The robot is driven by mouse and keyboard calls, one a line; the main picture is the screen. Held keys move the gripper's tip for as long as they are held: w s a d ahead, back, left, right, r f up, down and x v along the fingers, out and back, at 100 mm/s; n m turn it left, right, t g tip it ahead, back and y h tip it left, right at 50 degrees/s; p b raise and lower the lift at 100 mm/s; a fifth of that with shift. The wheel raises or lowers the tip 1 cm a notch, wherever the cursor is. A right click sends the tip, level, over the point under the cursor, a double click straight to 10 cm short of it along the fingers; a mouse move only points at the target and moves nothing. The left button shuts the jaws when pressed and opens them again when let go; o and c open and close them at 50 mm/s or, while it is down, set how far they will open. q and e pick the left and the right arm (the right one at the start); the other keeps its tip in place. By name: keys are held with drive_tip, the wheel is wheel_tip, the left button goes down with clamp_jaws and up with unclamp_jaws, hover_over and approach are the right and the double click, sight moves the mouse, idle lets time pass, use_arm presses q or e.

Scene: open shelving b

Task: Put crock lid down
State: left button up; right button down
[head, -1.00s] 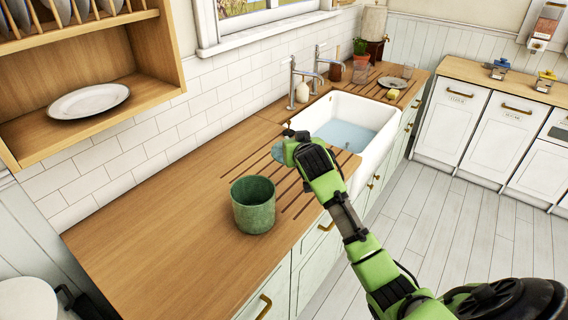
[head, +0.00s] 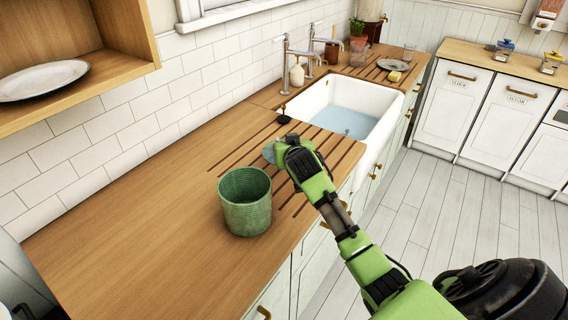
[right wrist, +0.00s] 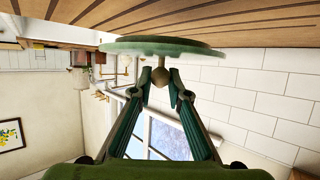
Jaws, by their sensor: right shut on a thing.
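The green ribbed crock (head: 245,205) stands upright and open-topped on the wooden counter. My right gripper (head: 286,152) is over the grooved drainboard, behind and to the right of the crock. It is shut on the knob of the green crock lid (right wrist: 160,46). In the right wrist view my fingertips (right wrist: 161,78) pinch the round knob, and the lid's far face is turned to the grooved wood, very close to it. I cannot tell whether they touch. In the head view the gripper hides most of the lid (head: 271,152). My left gripper is not in view.
The white sink (head: 350,112) with water lies beyond the drainboard (head: 228,165). A small black object (head: 283,118) lies near the sink's corner. The tiled wall (head: 120,125) bounds the counter behind. The counter left of the crock (head: 130,225) is clear.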

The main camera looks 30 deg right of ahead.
drive_tip(key=shift+s+f, duration=0.15)
drive_tip(key=shift+f, duration=0.8)
drive_tip(key=shift+a+f, duration=0.1)
drive_tip(key=shift+f, duration=2)
drive_tip(key=shift+f, duration=0.1)
drive_tip(key=c, duration=1.9)
unclamp_jaws()
drive_tip(key=v, duration=1.2)
